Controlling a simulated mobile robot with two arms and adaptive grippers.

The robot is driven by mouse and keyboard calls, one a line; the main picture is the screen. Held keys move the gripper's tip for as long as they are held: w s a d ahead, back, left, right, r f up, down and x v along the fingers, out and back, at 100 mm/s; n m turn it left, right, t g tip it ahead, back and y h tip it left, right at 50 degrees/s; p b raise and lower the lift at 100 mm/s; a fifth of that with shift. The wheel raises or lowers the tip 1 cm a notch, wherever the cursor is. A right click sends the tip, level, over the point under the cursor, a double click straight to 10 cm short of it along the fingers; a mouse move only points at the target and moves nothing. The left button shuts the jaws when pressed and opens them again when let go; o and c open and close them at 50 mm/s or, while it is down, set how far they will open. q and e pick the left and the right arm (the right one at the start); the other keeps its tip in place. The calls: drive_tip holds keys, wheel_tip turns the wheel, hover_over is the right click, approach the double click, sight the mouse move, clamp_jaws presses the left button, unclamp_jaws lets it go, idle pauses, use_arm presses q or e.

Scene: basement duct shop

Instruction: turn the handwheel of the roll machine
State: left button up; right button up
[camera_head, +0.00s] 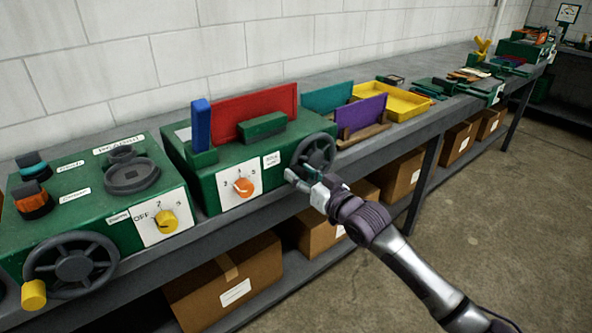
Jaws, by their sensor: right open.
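The roll machine is a green box (205,175) in the middle of the bench, with a dial panel and an orange knob (243,187). A small label near its right end is hard to read. Its dark handwheel (316,152) is on the right end. My right gripper (300,180) is open at the wheel's lower edge, its arm coming from the lower right. The fingertips overlap the wheel's lower rim in the picture; I cannot tell whether they touch it. The left gripper is out of view.
Another green machine (95,190) with a yellow-handled wheel (72,265) stands at the left. Coloured panels, including a red one (255,108), stand behind and beside the roll machine. A yellow tray (392,100) is further right. Cardboard boxes (228,285) fill the lower shelf. Floor at right is clear.

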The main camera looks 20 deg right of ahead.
drive_tip(key=shift+x, duration=1)
clamp_jaws()
